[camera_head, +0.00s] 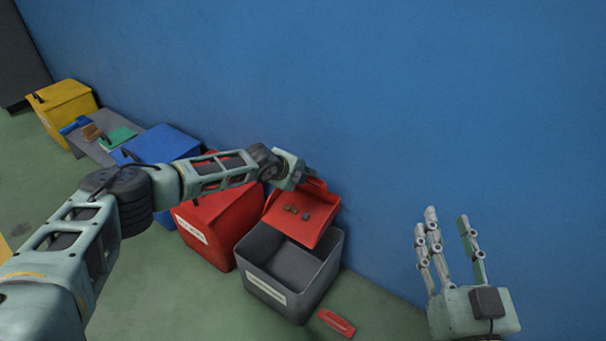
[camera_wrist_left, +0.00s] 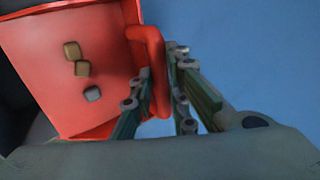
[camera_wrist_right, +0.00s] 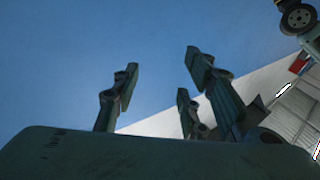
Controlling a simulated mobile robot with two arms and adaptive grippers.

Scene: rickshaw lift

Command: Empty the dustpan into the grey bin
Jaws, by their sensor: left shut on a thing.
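A red dustpan (camera_head: 296,227) is over the far side of the open grey bin (camera_head: 307,307). Several small grey-brown lumps (camera_head: 299,211) lie in the pan, and they also show in the left wrist view (camera_wrist_left: 81,68). My left gripper (camera_head: 305,174) is shut on the dustpan's red handle (camera_wrist_left: 150,70), seen between its fingers in the left wrist view. The pan slopes down toward the bin's opening. The bin's visible floor looks empty. My right gripper (camera_head: 450,240) is open and empty, at the right by the blue wall.
A closed red bin (camera_head: 208,222) stands left of the grey one, with a blue bin (camera_head: 165,144) and a yellow bin (camera_head: 66,107) beyond. A small red item (camera_head: 337,323) lies on the floor. The blue wall (camera_head: 400,110) is close behind the bins.

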